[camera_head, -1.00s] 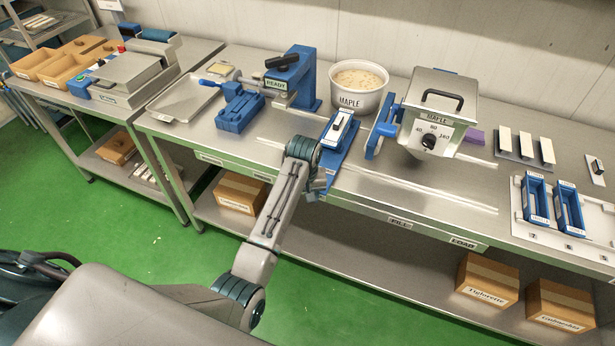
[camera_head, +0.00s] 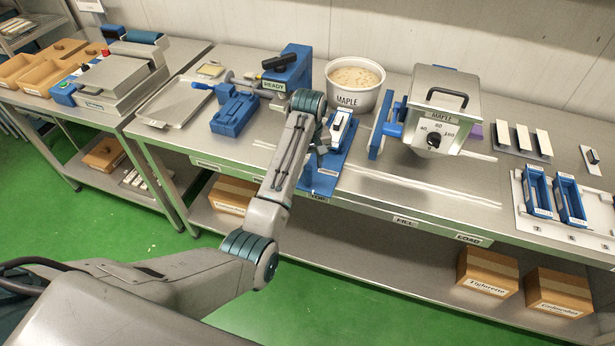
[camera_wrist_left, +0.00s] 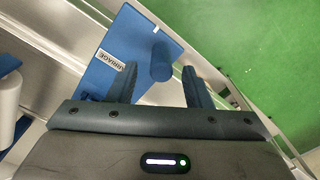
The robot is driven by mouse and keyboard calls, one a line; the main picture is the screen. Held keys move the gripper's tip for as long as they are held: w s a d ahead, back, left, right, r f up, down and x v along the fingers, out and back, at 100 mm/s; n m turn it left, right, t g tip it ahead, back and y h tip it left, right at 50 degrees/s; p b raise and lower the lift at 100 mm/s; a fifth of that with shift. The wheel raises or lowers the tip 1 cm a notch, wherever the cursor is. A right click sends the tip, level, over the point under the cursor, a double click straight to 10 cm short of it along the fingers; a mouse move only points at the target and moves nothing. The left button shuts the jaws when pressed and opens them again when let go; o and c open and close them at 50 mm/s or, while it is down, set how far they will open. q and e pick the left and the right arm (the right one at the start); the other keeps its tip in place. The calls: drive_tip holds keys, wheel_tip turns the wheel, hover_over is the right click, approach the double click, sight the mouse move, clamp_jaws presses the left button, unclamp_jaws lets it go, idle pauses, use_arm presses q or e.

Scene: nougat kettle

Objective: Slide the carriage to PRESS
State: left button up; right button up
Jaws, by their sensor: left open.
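The blue carriage (camera_head: 322,180) sits on the front part of the middle bench, with a black-and-white piece (camera_head: 342,128) on its rear end. In the left wrist view its flat blue plate (camera_wrist_left: 135,35) carries a CARRIAGE label, and a round blue peg (camera_wrist_left: 162,62) stands up from it. My left gripper (camera_head: 324,148) is over the carriage's left side. In the left wrist view the open fingers (camera_wrist_left: 160,88) point towards the peg, which shows in the gap between them; I cannot tell whether they touch it. My right gripper is out of view.
A blue press with a READY sign (camera_head: 275,86) stands behind and left, near a blue mould (camera_head: 234,114). A MAPLE tub (camera_head: 354,92) and a MAPLE kettle (camera_head: 440,105) stand behind and right. Rails run along the bench; its front edge has FILL (camera_head: 405,220) and LOAD (camera_head: 468,238) labels.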

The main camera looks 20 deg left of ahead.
sight(308, 176)
use_arm(q)
wheel_tip(308, 176, down, 5)
drive_tip(key=shift+a+p, duration=0.1)
drive_tip(key=shift+p, duration=0.65)
drive_tip(key=shift+f, duration=0.5)
clamp_jaws()
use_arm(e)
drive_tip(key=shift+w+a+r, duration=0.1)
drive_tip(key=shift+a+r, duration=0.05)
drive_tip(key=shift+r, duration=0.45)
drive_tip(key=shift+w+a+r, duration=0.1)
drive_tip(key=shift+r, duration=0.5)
